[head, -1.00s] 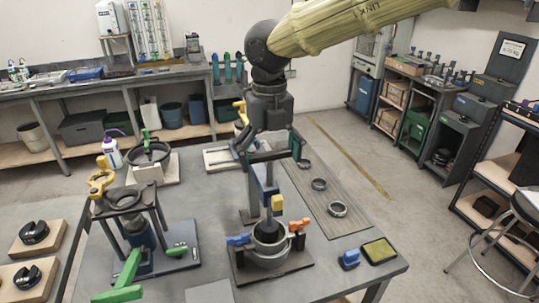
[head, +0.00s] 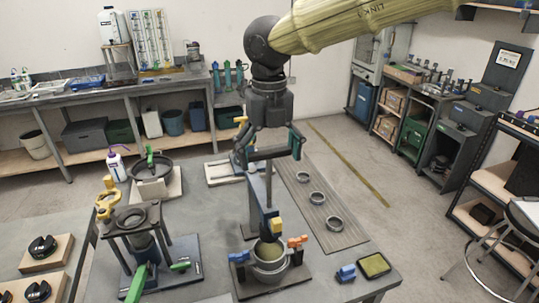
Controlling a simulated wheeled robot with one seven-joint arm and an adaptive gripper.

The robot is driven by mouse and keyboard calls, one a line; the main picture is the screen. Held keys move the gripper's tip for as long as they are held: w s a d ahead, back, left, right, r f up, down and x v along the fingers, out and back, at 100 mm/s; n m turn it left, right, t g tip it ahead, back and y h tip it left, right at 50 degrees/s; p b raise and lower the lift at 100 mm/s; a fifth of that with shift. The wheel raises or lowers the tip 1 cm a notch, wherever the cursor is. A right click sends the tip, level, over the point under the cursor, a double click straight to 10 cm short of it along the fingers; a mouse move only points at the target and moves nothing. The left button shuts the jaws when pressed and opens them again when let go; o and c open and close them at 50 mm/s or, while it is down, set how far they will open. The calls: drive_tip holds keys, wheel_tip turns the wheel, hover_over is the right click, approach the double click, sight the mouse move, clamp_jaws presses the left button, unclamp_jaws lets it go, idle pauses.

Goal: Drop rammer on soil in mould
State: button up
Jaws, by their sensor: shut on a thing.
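The mould (head: 270,275) is a grey metal cylinder on a dark base plate (head: 290,287) near the table's front, with a blue clamp (head: 238,257) at its left and an orange one (head: 297,242) at its right. Brownish-green soil (head: 269,252) shows inside its collar. The rammer (head: 257,203) stands upright over the mould, with a blue-grey upright part, a yellow block (head: 276,226) low on it and a dark foot above the soil. My gripper (head: 269,153) is shut on the rammer's crossbar at the top. Whether the foot touches the soil is hard to tell.
A dark stand with a green lever (head: 137,284) is to the left. A blue block (head: 346,272) and a yellow-topped pad (head: 374,265) are at the front right.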

drive_tip(key=shift+w+r, duration=0.2)
drive_tip(key=shift+r, duration=0.05)
drive_tip(key=o, duration=1.2)
drive_tip(key=shift+s, duration=0.1)
wheel_tip(320, 180, up, 12)
drive_tip(key=shift+c, duration=0.4)
